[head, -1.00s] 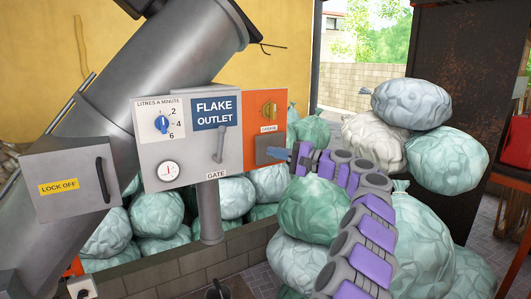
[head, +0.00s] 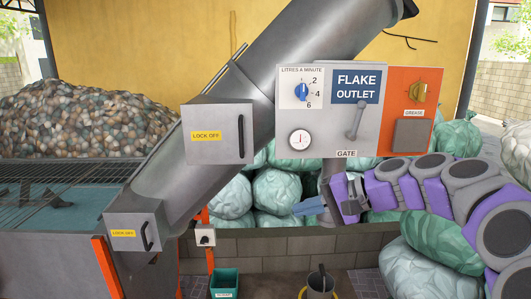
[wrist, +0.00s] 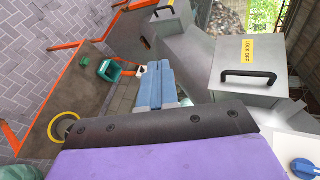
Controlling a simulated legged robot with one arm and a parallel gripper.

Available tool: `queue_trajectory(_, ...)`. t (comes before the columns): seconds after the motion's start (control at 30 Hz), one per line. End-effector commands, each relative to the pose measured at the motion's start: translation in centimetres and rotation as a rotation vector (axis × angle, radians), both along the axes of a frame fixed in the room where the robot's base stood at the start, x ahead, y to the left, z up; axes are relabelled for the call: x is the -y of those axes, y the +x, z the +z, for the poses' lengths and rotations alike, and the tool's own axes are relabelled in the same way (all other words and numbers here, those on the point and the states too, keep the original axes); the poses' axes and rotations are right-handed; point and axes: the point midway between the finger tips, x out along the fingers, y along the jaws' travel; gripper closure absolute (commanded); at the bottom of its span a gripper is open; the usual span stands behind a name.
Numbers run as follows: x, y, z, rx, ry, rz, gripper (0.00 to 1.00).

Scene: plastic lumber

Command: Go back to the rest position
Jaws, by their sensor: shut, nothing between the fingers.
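My gripper (head: 308,207) shows in the head view in front of the bags, below the grey panel. Its blue fingers point left and are closed with nothing between them. In the wrist view the blue fingers (wrist: 158,88) lie side by side, together. My purple and grey arm reaches in from the right edge of the head view. The fingers appear clear of the panel and the low block wall, though the exact gap is hard to tell.
The flake outlet panel (head: 328,110) has a blue dial, a gauge and a gate lever (head: 355,120). An orange grease panel (head: 411,110) adjoins it. A lock-off box (head: 219,135) sits on the sloping tube.

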Motion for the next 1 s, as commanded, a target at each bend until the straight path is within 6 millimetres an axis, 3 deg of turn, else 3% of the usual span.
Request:
queue_trajectory(0.03,-2.2,-2.6,-2.2,-0.015,-0.065,0.049,1.00)
queue_trajectory(0.13,-4.7,-7.1,-6.1,-0.046,-0.199,0.127,1.00)
queue_trajectory(0.3,-6.2,-15.3,-13.4,-0.100,-0.435,0.247,1.00)
queue_trajectory(0.47,-3.9,-22.7,-20.1,-0.156,-0.654,0.340,1.00)
queue_trajectory(0.6,-0.3,-28.8,-25.3,-0.206,-0.833,0.404,1.00)
queue_trajectory(0.7,2.1,-32.2,-28.1,-0.241,-0.934,0.435,1.00)
queue_trajectory(0.83,4.0,-35.2,-30.3,-0.273,-1.023,0.460,1.00)
queue_trajectory(1.0,4.7,-36.6,-31.1,-0.291,-1.069,0.473,1.00)
